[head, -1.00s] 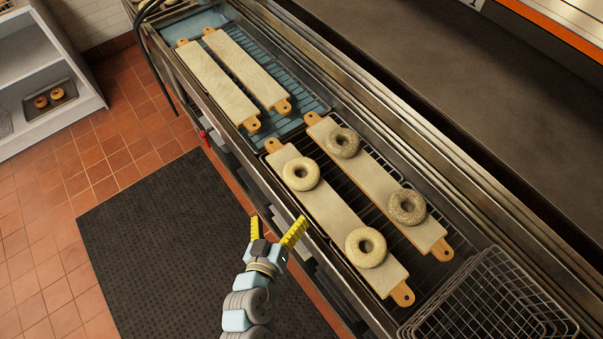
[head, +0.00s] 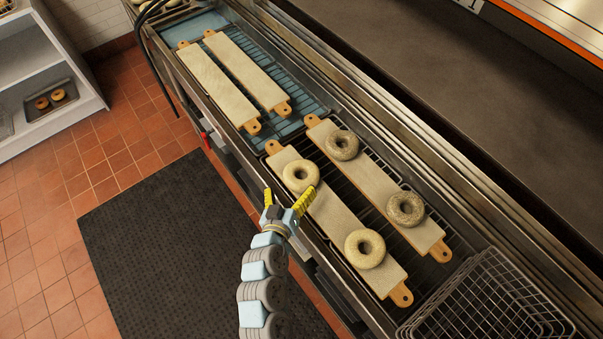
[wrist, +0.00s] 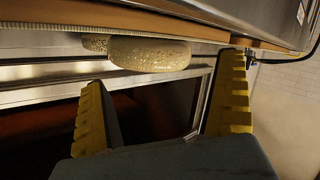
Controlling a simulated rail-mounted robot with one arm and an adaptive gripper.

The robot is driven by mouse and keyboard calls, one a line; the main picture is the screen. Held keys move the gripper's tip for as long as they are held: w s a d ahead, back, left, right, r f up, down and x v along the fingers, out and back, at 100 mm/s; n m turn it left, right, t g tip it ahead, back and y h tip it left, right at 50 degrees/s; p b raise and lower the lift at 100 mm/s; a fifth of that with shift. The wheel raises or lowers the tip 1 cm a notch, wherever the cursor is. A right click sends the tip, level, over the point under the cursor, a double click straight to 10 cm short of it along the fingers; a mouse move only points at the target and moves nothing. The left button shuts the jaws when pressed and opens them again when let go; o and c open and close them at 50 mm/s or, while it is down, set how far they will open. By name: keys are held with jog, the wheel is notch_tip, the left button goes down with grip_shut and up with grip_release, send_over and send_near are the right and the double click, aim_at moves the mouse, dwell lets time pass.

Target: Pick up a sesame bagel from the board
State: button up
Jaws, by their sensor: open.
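Two pale, lightly seeded bagels lie on the near board (head: 326,212) in the head view: one at the upper end (head: 301,168) and one at the lower end (head: 365,258). Two darker, speckled bagels, an upper one (head: 342,137) and a lower one (head: 406,200), lie on the far board (head: 372,178). My gripper (head: 290,192) is open and empty, its yellow fingers beside the upper pale bagel at the near edge of the counter. In the wrist view a seeded bagel (wrist: 150,54) shows ahead, between and beyond the fingertips (wrist: 165,74). Its far side is hidden.
Two more boards (head: 244,70), without bagels, lie further up the counter. A wire basket (head: 490,300) stands at the lower right end. The metal counter edge (head: 225,150) runs along the near side, above a dark floor mat (head: 165,240).

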aim_at(295, 177)
jog(key=shift+r+p+x, duration=0.2)
jog(key=shift+r+x, duration=0.05)
jog(key=shift+x, duration=0.8)
jog(key=shift+r+p+x, duration=0.2)
jog(key=shift+x, duration=1.65)
jog(key=shift+a+f, duration=0.1)
grip_shut()
